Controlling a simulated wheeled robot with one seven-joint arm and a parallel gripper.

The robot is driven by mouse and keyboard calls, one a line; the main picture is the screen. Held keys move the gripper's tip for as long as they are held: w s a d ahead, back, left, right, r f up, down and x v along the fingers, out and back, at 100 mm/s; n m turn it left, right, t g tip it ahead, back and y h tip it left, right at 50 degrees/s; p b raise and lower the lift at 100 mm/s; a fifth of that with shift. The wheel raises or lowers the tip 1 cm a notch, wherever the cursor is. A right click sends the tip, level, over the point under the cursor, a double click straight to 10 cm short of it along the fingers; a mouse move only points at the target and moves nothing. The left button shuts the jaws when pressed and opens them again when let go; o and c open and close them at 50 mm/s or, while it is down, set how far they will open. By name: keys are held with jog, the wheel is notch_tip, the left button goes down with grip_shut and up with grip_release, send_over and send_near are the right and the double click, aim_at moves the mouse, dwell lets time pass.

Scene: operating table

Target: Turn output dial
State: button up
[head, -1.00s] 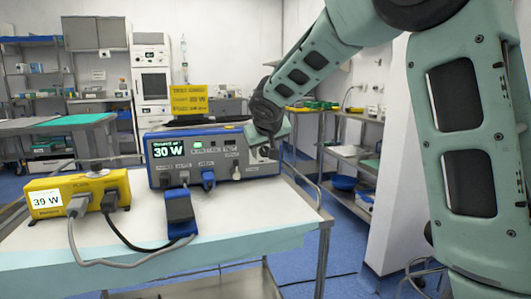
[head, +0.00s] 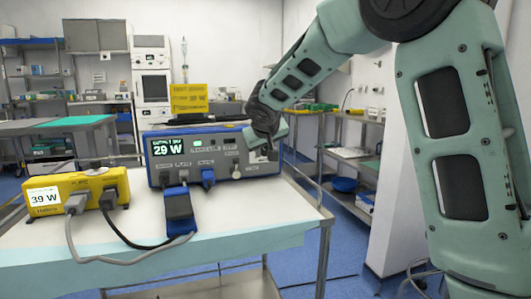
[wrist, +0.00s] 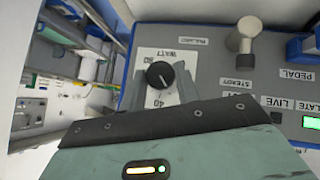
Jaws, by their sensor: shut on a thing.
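The blue-and-grey generator box (head: 237,170) stands on the table. Its green-lit display (head: 168,147) reads 29 W. The black output dial (wrist: 160,75) with a pale pointer line sits on a white plate marked WATT, with numbers such as 40 and 60 around it. My gripper (head: 267,151) is at the right end of the box front. In the wrist view my gripper (wrist: 160,88) has one finger on each side of the dial and is shut on it. The dial is hidden behind my gripper in the head view.
A yellow box (head: 78,192) reading 39 W stands at left, with cables plugged in.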

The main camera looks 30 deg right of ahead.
jog(key=b, duration=0.2)
jog(key=f+n+h+b, duration=0.1)
jog(key=b, duration=0.1)
jog(key=shift+a+h, duration=0.25)
jog(key=shift+h, duration=0.05)
jog(key=shift+w+r+n+h+b, duration=0.1)
jog(key=shift+n+h+b, duration=0.25)
jog(key=shift+b, duration=0.4)
jog(key=shift+r+g+h, duration=0.2)
jog(key=shift+g+h, duration=0.1)
jog(key=shift+h, duration=0.15)
jog(key=o, duration=1)
jog(key=shift+r, duration=0.1)
jog(key=p+v, duration=0.3)
jog(key=v, duration=1.4)
jog(key=shift+s, duration=0.3)
